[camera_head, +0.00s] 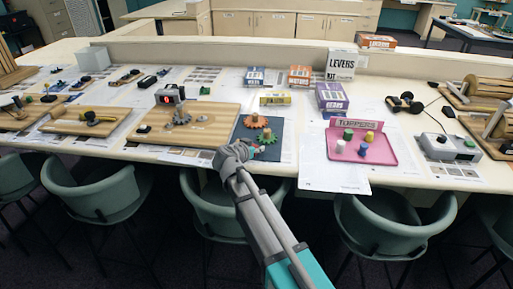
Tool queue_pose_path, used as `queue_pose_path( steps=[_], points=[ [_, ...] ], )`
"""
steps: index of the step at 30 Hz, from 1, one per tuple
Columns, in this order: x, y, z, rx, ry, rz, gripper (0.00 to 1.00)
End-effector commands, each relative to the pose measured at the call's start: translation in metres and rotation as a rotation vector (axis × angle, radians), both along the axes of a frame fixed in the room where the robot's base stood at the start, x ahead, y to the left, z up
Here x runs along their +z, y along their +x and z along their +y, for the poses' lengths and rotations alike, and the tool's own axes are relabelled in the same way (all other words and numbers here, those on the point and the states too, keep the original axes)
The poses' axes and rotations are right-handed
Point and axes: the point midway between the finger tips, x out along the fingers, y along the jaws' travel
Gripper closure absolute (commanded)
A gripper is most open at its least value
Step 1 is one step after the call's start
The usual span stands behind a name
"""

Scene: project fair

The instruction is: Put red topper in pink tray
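The pink tray (385,158) lies on the right part of the table, with a sign reading "TOPPERS" at its back. A green topper (348,134), a yellow topper (369,137), a white topper (340,146) and a purple topper (363,149) stand in it. My gripper (253,150) is at the front edge of a dark mat (281,128), left of the tray. A small red thing (261,147), possibly the red topper, shows at its fingertips. My gripper partly hides it, and I cannot tell whether it is held.
Two orange gears (254,121) and a small green piece lie on the dark mat. White paper (325,176) lies between mat and tray. Boxes (332,98) stand behind. A wooden board (190,124) is to the left, a grey device (447,147) to the right. Chairs (395,222) line the front.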

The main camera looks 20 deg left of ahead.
Motion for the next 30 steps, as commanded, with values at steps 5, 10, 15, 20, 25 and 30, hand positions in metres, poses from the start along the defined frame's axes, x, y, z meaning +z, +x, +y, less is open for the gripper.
queue_pose_path(
  steps=[5, 10, 15, 20, 25, 30],
  points=[
    [0.000, 0.000, 0.000, 0.000, 0.000, 0.000, 0.43],
    [0.001, 0.000, 0.000, 0.000, 0.000, 0.000, 0.43],
    [0.005, 0.000, 0.000, 0.000, 0.000, 0.000, 0.43],
    [0.011, -0.015, 0.001, 0.001, 0.000, 0.000, 0.43],
    [0.022, -0.037, 0.004, 0.001, 0.001, 0.001, 0.43],
    [0.033, -0.064, 0.008, 0.001, 0.000, 0.001, 0.43]
  ],
)
